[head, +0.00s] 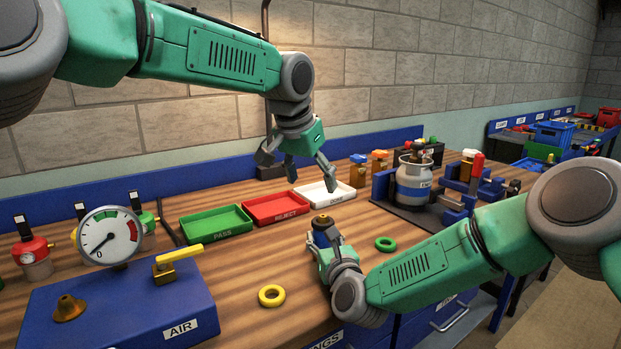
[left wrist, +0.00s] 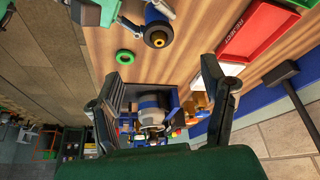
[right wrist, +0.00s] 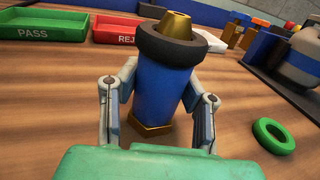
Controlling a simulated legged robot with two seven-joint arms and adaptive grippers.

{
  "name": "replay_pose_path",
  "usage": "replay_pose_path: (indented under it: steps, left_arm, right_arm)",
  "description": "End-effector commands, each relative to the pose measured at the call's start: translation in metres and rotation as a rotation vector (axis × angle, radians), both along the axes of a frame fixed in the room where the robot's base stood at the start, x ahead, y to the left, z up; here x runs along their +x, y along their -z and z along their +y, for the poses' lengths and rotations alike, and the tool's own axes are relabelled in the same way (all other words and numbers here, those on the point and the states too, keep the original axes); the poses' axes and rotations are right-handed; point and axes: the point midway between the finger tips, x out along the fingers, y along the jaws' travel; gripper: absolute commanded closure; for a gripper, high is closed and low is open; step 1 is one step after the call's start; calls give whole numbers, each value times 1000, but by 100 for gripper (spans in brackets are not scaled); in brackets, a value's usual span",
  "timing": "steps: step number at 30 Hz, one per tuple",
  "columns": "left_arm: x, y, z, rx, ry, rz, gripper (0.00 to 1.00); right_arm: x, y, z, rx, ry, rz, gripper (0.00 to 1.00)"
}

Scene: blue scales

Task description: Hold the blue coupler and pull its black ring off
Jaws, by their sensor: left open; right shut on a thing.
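The blue coupler (right wrist: 160,88) stands upright on the wooden bench, with a brass tip and a brass base. Its black ring (right wrist: 172,44) sits around the top, just under the brass tip. My right gripper (right wrist: 160,112) is shut on the blue body, below the ring. In the head view the coupler (head: 322,232) shows partly behind this gripper (head: 326,250). My left gripper (head: 296,172) is open and empty, above and behind the coupler. In the left wrist view its fingers (left wrist: 168,98) are wide apart, and the coupler with its ring (left wrist: 157,38) lies beyond them.
Green (head: 216,224), red (head: 276,208) and white (head: 325,194) trays stand behind. A green ring (head: 385,244) and a yellow ring (head: 272,296) lie on the bench. A blue AIR box (head: 120,312) with a gauge is at left. A grey gas cylinder (head: 413,180) stands at right.

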Motion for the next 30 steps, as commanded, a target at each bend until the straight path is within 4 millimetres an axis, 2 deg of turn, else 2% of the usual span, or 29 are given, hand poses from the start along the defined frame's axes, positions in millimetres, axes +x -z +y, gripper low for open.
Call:
replay_pose_path:
  steps: [12,18,24,30]
  left_arm:
    - [24,69,-14,-2,0,2,34]
    - [33,95,-20,-1,2,1,34]
    - [37,105,-22,-3,1,1,34]
    - [38,106,-22,-2,2,-1,34]
  right_arm:
    - [0,1,0,0,0,1,100]
    - [0,1,0,0,0,1,100]
    - [0,0,0,0,0,1,100]
    - [0,0,0,0,0,1,100]
